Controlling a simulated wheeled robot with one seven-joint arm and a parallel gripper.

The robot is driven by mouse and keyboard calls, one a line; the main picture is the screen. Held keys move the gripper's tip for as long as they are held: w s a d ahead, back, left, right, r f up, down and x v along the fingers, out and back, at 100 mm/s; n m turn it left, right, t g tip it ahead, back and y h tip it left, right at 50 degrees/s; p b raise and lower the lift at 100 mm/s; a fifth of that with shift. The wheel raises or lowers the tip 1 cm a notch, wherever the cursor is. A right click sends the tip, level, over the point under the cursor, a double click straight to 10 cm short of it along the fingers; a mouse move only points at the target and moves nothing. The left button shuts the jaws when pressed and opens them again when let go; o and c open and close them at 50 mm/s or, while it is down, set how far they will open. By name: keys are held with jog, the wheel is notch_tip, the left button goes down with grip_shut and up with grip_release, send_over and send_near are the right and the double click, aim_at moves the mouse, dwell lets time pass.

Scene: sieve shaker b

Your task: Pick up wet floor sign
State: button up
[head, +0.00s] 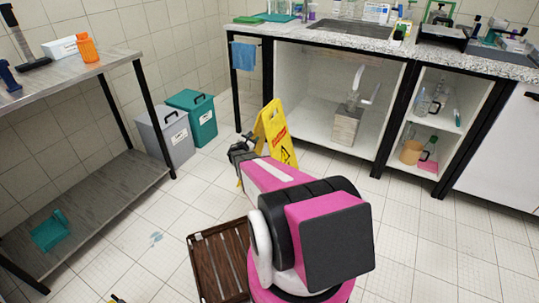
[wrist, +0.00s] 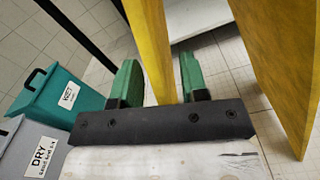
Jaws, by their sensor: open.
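The yellow wet floor sign (head: 273,128) stands upright and folded out on the tiled floor, in front of the counter, in the head view. My gripper (head: 240,155) is at its left side, partly hidden by my arm. In the wrist view, one yellow panel of the sign (wrist: 150,45) passes between the two green fingers of my gripper (wrist: 160,82). The fingers are apart, with a gap visible on each side of the panel. The sign's other panel (wrist: 275,70) is to the right, outside the fingers.
A teal bin (head: 197,115) and a grey bin (head: 166,135) stand left of the sign. A metal table (head: 110,58) is at the left, and the counter (head: 300,38) is behind. A brown slatted rack (head: 220,262) lies beside my arm. Tiled floor at right is clear.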

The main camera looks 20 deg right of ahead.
jog(key=shift+x, duration=1.05)
grip_shut()
dwell(0.5)
